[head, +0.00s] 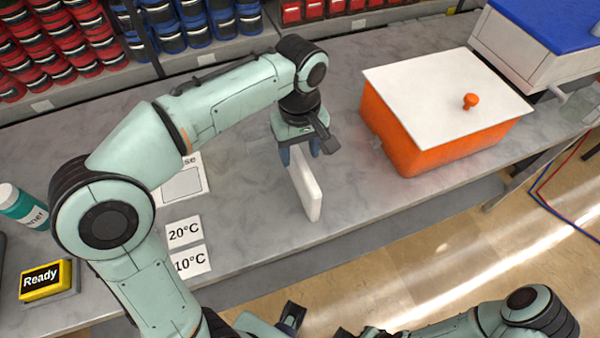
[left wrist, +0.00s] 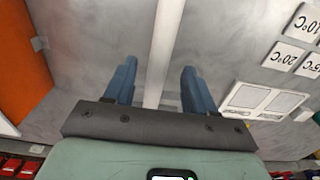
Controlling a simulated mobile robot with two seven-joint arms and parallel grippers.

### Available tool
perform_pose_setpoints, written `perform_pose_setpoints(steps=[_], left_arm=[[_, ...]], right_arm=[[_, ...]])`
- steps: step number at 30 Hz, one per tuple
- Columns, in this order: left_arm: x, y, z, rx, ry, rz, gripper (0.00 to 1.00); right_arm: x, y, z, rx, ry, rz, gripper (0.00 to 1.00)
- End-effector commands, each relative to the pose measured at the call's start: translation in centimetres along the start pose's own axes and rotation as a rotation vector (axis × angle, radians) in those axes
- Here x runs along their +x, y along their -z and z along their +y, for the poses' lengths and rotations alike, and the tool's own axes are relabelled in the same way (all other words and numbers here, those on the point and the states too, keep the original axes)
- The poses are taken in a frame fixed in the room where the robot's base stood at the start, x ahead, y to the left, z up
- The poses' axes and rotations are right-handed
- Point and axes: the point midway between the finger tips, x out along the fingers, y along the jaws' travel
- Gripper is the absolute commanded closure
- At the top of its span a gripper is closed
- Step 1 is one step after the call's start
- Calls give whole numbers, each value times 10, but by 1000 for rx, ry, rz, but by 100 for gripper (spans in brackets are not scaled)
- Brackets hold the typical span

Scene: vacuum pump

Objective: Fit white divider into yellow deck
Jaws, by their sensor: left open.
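The white divider (head: 307,188) is a thin slab standing on its edge on the grey bench, in the middle of the head view. My left gripper (head: 299,151) is over its far end, open, with the blue fingers on either side. In the left wrist view the divider (left wrist: 164,50) shows as a narrow white strip between the open fingers (left wrist: 160,85), with a gap on both sides. I see no clear yellow deck; the only yellow thing is a small block marked Ready (head: 45,280).
An orange box (head: 390,140) with a white lid (head: 440,85) and orange knob stands right of the divider. Temperature cards (head: 184,231) lie to the left. Red and blue racks line the back. Bench in front of the divider is clear up to its edge.

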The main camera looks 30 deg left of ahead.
Motion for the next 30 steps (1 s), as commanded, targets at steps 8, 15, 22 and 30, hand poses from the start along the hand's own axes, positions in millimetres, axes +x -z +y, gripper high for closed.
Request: perform_pose_setpoints(steps=[8, 15, 22, 30], left_arm=[[31, 0, 0, 0, 0, 0, 45], [61, 6, 3, -1, 3, -1, 45], [82, 7, 3, 0, -1, 1, 45], [82, 7, 4, 0, -1, 1, 64]], right_arm=[[7, -1, 3, 1, -1, -3, 100], [10, -2, 4, 1, -1, -5, 100], [14, -2, 6, 2, -2, -6, 100], [13, -2, 5, 2, -2, -6, 100]])
